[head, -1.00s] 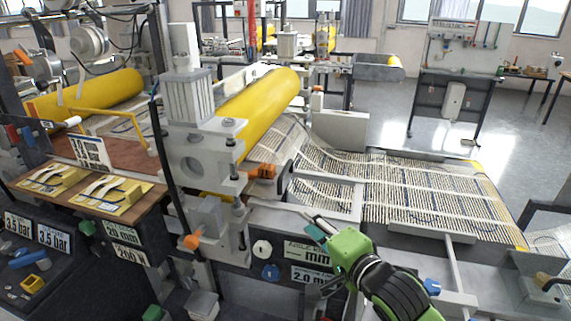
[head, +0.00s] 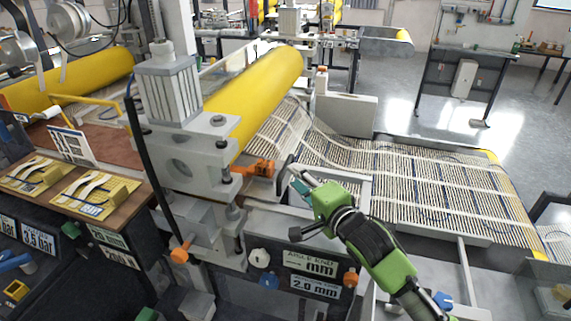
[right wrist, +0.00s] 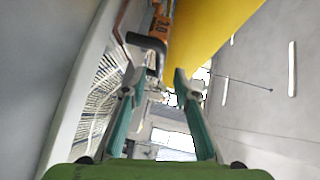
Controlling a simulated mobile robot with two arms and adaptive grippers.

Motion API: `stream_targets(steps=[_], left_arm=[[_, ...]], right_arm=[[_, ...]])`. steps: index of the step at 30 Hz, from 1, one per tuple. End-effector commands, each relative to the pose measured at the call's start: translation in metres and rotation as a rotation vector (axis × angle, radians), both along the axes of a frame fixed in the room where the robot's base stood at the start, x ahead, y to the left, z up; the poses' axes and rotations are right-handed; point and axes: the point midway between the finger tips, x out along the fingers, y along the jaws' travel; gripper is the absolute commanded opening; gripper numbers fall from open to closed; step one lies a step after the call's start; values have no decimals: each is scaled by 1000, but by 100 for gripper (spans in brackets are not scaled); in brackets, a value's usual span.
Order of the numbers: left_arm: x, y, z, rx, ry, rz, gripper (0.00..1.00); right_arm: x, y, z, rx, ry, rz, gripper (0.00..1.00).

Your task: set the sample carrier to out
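My right gripper (head: 297,182) is at the front edge of the machine, just right of the orange block (head: 252,168) beside the yellow roller. A dark upright handle (head: 284,172) stands beside the gripper tip. In the right wrist view the gripper (right wrist: 156,78) is open, with nothing between its teal fingers. A bent black handle (right wrist: 147,42) and an orange part (right wrist: 160,24) appear beyond the fingertips, apart from them. No part is clearly marked as the sample carrier, so I cannot tell its setting. My left gripper is not in view.
The yellow roller (head: 255,95) lies behind the grey press column (head: 185,150). Ribbed mesh (head: 420,195) runs to the right. A panel below has a white knob (head: 259,258), a blue knob (head: 269,281) and a 2.0 mm label (head: 315,287).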

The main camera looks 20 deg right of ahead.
Motion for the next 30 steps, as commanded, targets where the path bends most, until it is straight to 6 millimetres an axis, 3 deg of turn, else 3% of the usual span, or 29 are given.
stream_targets(steps=[6,12,25,28,30], left_arm=[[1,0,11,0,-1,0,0],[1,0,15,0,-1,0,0],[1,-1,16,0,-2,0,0],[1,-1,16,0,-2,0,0],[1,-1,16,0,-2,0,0]], right_arm=[[39,7,-3,-2,-1,-1,28],[60,11,-8,-1,-1,0,28],[68,13,-11,-1,0,0,28],[68,13,-11,-1,1,0,4],[68,13,-10,-1,1,0,0]])
